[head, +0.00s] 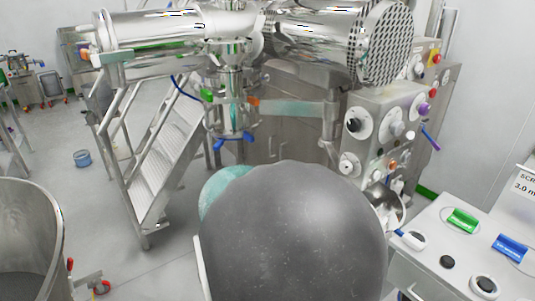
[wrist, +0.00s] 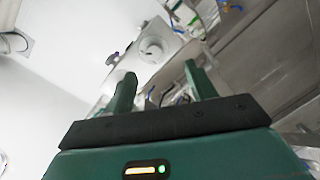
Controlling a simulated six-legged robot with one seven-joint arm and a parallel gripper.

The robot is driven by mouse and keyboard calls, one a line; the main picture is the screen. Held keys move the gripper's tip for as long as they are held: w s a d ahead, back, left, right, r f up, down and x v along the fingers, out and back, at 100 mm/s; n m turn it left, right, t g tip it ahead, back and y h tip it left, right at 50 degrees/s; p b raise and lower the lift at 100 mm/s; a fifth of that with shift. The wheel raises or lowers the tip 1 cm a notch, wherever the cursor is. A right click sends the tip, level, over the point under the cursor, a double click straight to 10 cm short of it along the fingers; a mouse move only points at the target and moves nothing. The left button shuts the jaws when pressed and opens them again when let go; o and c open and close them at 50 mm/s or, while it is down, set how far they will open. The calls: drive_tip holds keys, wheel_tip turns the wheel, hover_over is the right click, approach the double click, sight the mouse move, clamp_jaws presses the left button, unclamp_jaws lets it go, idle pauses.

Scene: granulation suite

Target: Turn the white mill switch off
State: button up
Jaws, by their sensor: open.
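A steel control panel (head: 378,103) stands right of centre in the head view. It carries several round dials, including one with a white knob (head: 397,128) and one with a black knob (head: 354,125). A lower white knob (head: 347,167) sits near its bottom left. I cannot read which one is the mill switch. In the wrist view a white round dial (wrist: 153,48) lies ahead of my gripper (wrist: 162,85), beyond and between the fingertips. My gripper is open, empty and apart from the dial. In the head view my gripper is hidden behind my arm.
A bench (head: 435,240) at right holds a green item (head: 462,220), a blue item (head: 511,247) and dark knobs. Steel stairs (head: 165,150) and large steel machinery (head: 310,35) stand behind. A steel vessel (head: 30,225) is at left. Floor between vessel and stairs is clear.

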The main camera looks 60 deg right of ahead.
drive_tip(key=s+d+h, duration=0.1)
drive_tip(key=s+d, duration=0.2)
drive_tip(key=d, duration=0.4)
drive_tip(key=s+d+h, duration=0.1)
drive_tip(key=s+d, duration=0.2)
drive_tip(key=d, duration=0.5)
drive_tip(key=shift+d+r, duration=0.3)
drive_tip(key=shift+r, duration=0.1)
drive_tip(key=c, duration=1)
